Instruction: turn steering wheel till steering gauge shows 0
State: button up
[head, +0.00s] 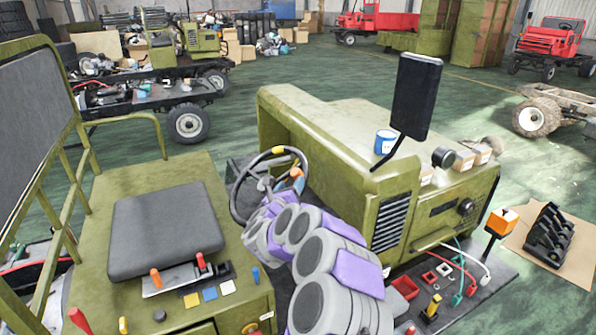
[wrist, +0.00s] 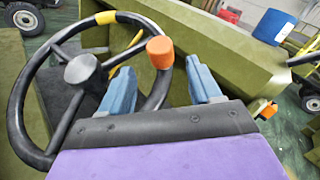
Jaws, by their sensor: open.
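The black steering wheel (head: 236,192) stands tilted between the seat and the green hood in the head view. It fills the left of the wrist view (wrist: 18,95), with a round grey hub (wrist: 82,69). A yellow band (wrist: 105,17) marks the far part of its rim. An orange knob (wrist: 160,52) sits on the right part of the rim. My gripper (wrist: 160,85) is open, its blue fingers apart, with the knob and rim appearing between them. Whether either finger touches the rim cannot be told. I cannot make out a steering gauge or its reading in either view.
The green hood (head: 330,120) lies just beyond the wheel, with a blue can (head: 385,142) and a black upright panel (head: 412,95) on its side. A dark seat (head: 168,228) and a lever panel (head: 188,276) are at left. Green floor is open behind.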

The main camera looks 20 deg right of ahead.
aim_at(298, 172)
jog(key=shift+p+x, duration=0.9)
jog(key=shift+x, duration=3.55)
jog(key=shift+s, duration=0.1)
grip_shut()
